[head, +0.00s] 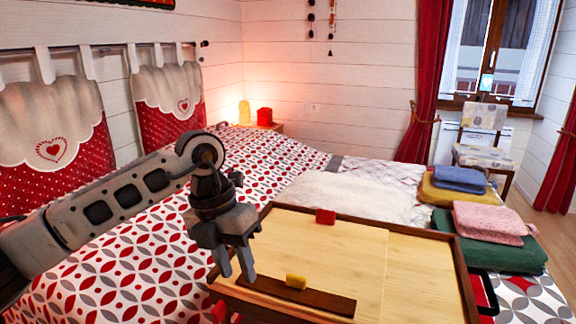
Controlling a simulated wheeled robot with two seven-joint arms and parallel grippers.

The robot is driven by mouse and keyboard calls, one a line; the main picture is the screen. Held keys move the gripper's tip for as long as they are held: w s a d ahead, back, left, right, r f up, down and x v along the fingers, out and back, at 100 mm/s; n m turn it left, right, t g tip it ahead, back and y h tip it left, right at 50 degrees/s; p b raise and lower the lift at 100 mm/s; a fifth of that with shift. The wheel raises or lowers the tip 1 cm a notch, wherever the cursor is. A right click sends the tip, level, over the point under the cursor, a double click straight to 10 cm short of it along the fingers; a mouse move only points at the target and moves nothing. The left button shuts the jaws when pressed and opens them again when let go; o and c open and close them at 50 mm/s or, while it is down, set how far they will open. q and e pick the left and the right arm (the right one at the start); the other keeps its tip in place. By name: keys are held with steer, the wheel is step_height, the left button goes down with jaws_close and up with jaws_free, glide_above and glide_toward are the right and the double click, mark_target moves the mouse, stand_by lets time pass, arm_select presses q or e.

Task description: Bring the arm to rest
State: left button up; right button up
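My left arm comes in from the left over the bed. Its gripper (234,263) points down above the left edge of a wooden tray (412,262). Its two fingers are apart with nothing visible between them. Another red piece (219,312) shows at the bottom, left of the tray. My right gripper is not in view.
The bed (130,262) has a red, grey and white patterned cover. Folded towels, blue (460,179), pink (490,222) and green (492,254), are stacked right of the tray. A chair (484,157) stands by the window. The right half of the tray is clear.

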arm_select(q)
steer(key=s+d+f+m+g+h, duration=0.1)
steer(key=s+d+f+g+h, duration=0.2)
steer(key=s+d+h, duration=0.6)
steer(key=s+d+r+n+t+h, duration=0.1)
steer(key=s+d+r+n+h, duration=0.1)
steer(key=d+r+n+h, duration=0.45)
steer(key=w+a+f+n+t+y, duration=0.3)
steer(key=a+f+n+t, duration=0.1)
steer(key=n+t, duration=0.7)
steer(key=w+a+f+n+t+y, duration=0.3)
steer(key=a+n+t+y, duration=0.15)
steer(key=n+t, duration=0.65)
steer(key=s+a+f+n+g+y, duration=0.3)
steer(key=s+a+f+n+g, duration=0.1)
steer(key=f, duration=0.5)
steer(key=s+a+f+n+g+y+p, duration=0.1)
steer(key=s+a+f+n+g+y, duration=0.3)
steer(key=s+f+n, duration=0.3)
step_height(320, 180, down, 3)
steer(key=shift+s+a+r+g, duration=0.15)
steer(key=shift+s+a+g, duration=0.15)
steer(key=shift+s+a, duration=0.45)
steer(key=shift+d, duration=0.1)
